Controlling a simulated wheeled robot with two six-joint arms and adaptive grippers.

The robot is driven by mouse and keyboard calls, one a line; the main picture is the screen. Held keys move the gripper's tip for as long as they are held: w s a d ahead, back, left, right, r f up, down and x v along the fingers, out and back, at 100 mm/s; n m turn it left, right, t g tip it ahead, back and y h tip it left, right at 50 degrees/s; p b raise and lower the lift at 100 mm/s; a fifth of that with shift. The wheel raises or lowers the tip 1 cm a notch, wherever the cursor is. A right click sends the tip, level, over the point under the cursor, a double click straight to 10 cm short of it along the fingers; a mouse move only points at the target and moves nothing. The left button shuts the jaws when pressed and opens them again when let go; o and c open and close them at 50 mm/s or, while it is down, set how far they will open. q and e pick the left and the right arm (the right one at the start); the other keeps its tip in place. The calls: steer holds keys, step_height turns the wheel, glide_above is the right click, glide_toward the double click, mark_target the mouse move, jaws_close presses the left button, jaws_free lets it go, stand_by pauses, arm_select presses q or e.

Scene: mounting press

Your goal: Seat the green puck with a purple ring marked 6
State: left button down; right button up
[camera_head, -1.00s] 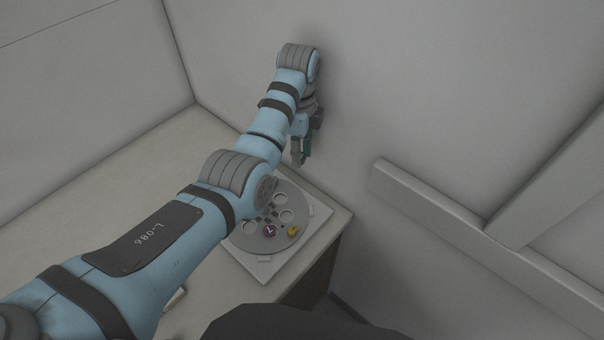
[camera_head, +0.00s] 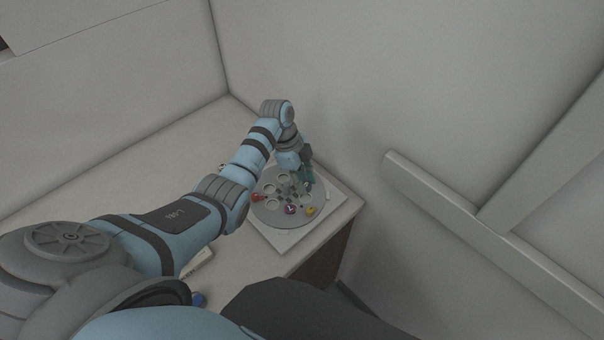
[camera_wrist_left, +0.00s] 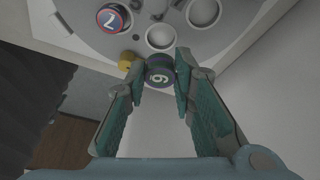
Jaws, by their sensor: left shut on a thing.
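The puck marked 6 (camera_wrist_left: 159,76) has a green face and a dark purplish rim. It is between the fingertips of my left gripper (camera_wrist_left: 160,68), which is shut on it. In the head view my left gripper (camera_head: 307,182) is over the right side of the round grey plate (camera_head: 273,218), and its fingers mostly hide the puck. The plate has several round holes, and some show empty in the wrist view, such as one hole (camera_wrist_left: 160,37). I cannot tell the height of the puck above the plate. My right gripper is not in view.
A puck marked 7 (camera_wrist_left: 112,18) with a red ring sits in the plate. A yellow knob (camera_head: 311,211) is at its near edge and a red piece (camera_head: 257,197) at its left. A wall (camera_head: 340,120) stands close to the right.

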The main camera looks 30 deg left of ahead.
mark_target(303, 199)
arm_select(q)
steer(key=shift+s+d+f, duration=0.2)
steer(key=shift+s+f, duration=0.05)
steer(key=shift+f, duration=0.5)
steer(key=f+b, duration=0.3)
steer(key=shift+w+a, duration=0.4)
steer(key=shift+f, duration=0.3)
steer(key=shift+s+d+b, duration=0.2)
steer(key=shift+s+b, duration=0.1)
steer(key=shift+b, duration=0.1)
steer(key=shift+s+f, duration=0.1)
steer(key=shift+f, duration=0.05)
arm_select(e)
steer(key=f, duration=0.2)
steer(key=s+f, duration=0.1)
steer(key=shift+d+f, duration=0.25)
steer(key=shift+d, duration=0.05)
arm_select(q)
steer(key=c, duration=1.4)
jaws_free()
steer(key=shift+s, duration=0.1)
steer(key=shift+o, duration=0.6)
steer(key=shift+w, duration=0.2)
steer(key=shift+w, duration=0.15)
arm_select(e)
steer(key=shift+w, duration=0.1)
